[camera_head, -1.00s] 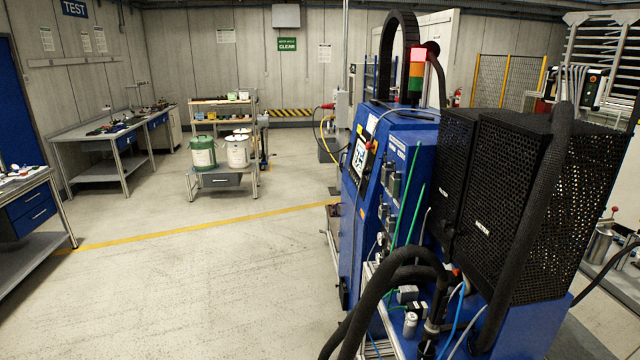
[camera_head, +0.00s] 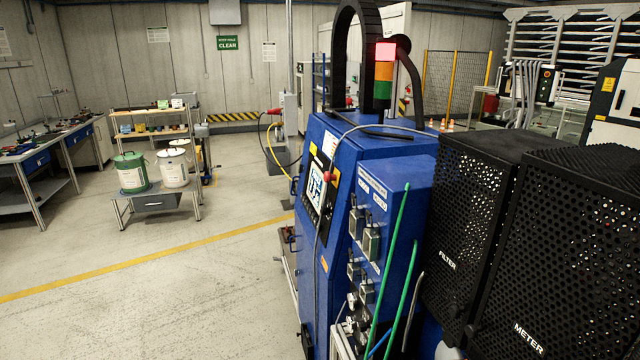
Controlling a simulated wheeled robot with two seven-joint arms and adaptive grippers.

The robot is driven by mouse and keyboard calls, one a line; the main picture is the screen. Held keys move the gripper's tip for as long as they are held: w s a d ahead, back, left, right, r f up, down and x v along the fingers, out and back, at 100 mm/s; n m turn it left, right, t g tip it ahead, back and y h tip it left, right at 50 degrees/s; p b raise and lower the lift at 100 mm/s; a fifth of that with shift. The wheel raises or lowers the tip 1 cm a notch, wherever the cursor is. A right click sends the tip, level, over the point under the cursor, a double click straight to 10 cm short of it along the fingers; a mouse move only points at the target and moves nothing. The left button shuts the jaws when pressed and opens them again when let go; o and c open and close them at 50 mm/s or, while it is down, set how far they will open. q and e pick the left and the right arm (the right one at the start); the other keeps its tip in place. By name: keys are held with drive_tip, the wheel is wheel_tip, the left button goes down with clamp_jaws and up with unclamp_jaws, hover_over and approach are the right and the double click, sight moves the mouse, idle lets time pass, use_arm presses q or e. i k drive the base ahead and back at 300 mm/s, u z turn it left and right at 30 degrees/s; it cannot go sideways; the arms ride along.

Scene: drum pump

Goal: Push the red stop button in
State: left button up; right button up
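A small red button (camera_head: 328,176) sticks out from the control panel on the left face of the blue machine (camera_head: 397,165), beside the lit screen (camera_head: 315,185). I take it for the stop button, though it is small and its pressed state cannot be made out. Neither of my grippers shows in the head view, so nothing of mine is seen touching the button.
Black mesh boxes marked FILTER (camera_head: 470,230) and METER (camera_head: 560,260) fill the right foreground. A signal tower (camera_head: 384,75) with its red light lit stands on the machine. The floor left of the machine is clear.

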sight(327, 177)
drive_tip(key=u, duration=0.35)
drive_tip(key=k, duration=0.45)
drive_tip(key=u, duration=1.05)
drive_tip(key=k, duration=0.95)
drive_tip(key=u, duration=0.6)
drive_tip(key=i, duration=0.95)
drive_tip(key=z, duration=0.4)
drive_tip(key=i, duration=2.1)
drive_tip(key=z, duration=1.9)
drive_tip(key=i, duration=1)
drive_tip(key=z, duration=1)
